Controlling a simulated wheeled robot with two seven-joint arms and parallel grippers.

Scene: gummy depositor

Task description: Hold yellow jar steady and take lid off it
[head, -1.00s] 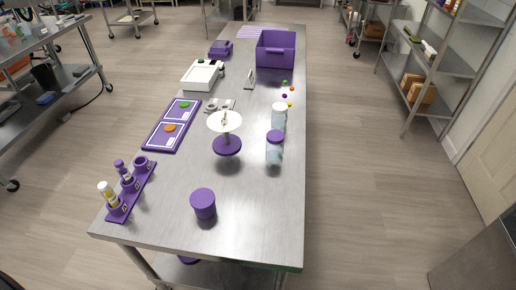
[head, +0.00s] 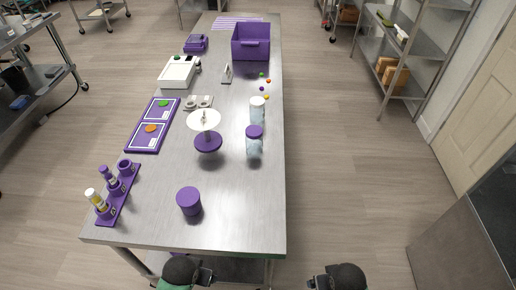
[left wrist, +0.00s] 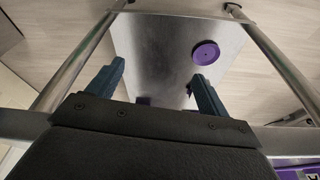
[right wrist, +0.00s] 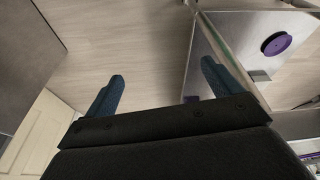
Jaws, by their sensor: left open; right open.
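No jar in view is plainly yellow. A small bottle with yellow on its side and a pale cap (head: 96,199) stands in a purple rack (head: 118,205) at the table's front left. Behind it in the rack is a purple-capped bottle (head: 108,176). A clear jar with a purple lid (head: 254,145) and one with a pale lid (head: 257,110) stand upright at the right edge. My left gripper (left wrist: 157,80) and right gripper (right wrist: 160,85) are open and empty. In the head view both are at the bottom, short of the table's front edge, far from the jars.
A closed purple container (head: 189,202) stands near the table's front. A purple-based stand with a white disc (head: 205,121) is mid-table. A purple mat (head: 153,126), white device (head: 177,72) and purple bin (head: 251,55) lie farther back. The front right tabletop is clear.

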